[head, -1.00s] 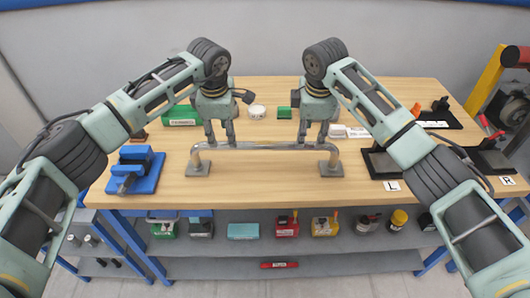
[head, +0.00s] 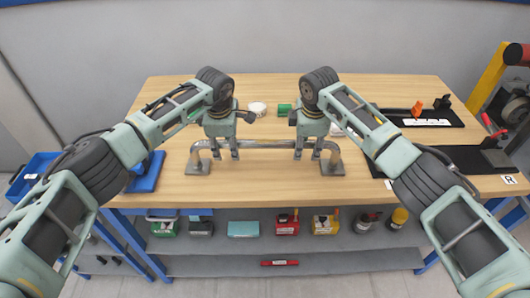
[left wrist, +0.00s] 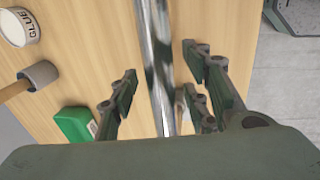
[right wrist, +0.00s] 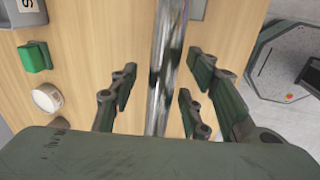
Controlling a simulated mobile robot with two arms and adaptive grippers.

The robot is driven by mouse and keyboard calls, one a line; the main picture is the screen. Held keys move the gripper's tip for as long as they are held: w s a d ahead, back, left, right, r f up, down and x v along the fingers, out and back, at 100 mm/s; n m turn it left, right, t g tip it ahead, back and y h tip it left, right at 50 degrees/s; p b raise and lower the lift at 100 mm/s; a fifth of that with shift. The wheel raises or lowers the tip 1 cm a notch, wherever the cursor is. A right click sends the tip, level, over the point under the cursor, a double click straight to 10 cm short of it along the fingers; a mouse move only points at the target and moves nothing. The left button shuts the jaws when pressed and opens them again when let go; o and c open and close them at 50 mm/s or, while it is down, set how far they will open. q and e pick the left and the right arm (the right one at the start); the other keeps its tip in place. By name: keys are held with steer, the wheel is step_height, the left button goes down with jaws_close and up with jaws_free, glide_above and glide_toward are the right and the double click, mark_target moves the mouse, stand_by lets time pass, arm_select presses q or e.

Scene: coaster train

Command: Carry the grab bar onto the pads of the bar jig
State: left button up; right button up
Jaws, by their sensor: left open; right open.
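The grab bar (head: 265,145) is a shiny metal rail on two bent legs with square grey feet, standing on the wooden table. My left gripper (head: 226,154) is open near its left end, and my right gripper (head: 308,154) is open near its right end. In the left wrist view the bar (left wrist: 157,70) runs between the spread fingers. In the right wrist view the bar (right wrist: 165,70) also lies between spread fingers. A black fixture (head: 465,157) with an R label, likely the bar jig, is at the right, partly hidden by my right arm.
A blue fixture (head: 147,175) stands at the table's left, partly behind my left arm. A white glue tub (head: 257,109) and a green block (head: 284,109) sit behind the bar. Another black tray (head: 430,118) is at the back right. The table front is clear.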

arm_select(q)
steer(key=shift+s+r, duration=0.1)
steer(key=c, duration=0.6)
arm_select(e)
steer(key=shift+s+r, duration=0.1)
steer(key=c, duration=0.6)
arm_select(q)
jaws_close()
arm_select(e)
jaws_close()
